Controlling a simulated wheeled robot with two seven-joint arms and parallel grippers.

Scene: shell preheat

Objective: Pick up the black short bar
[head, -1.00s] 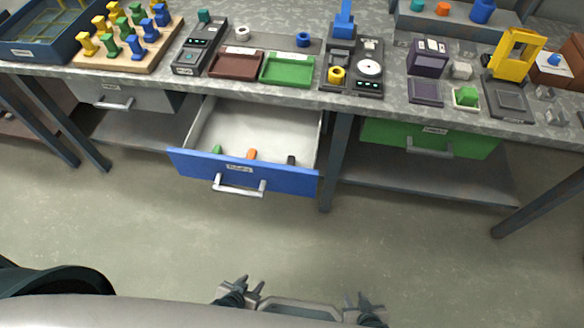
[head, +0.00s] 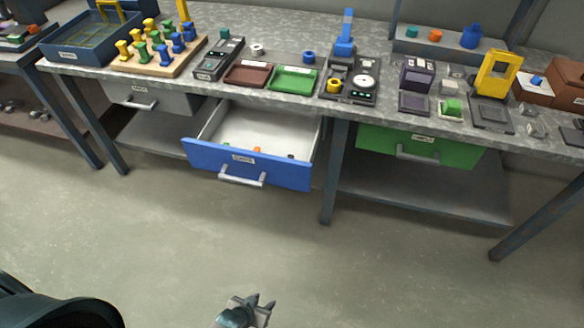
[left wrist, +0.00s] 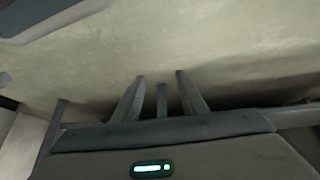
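The black short bar (head: 291,156) lies inside the open blue drawer (head: 222,160), near its right front. Only its top shows over the drawer front. An orange piece (head: 257,149) lies to its left in the same drawer. My left gripper (head: 262,299) is at the bottom of the head view, well in front of the drawer and away from it. In the left wrist view its fingers (left wrist: 160,82) stand apart with nothing held, over the floor. My right gripper is out of view.
The workbench (head: 300,118) above the drawer carries a red tray (head: 249,74), a green tray (head: 293,78) and several devices. A closed green drawer (head: 415,147) is at the right, and a table leg (head: 336,175) stands beside the blue drawer. The floor in front is clear.

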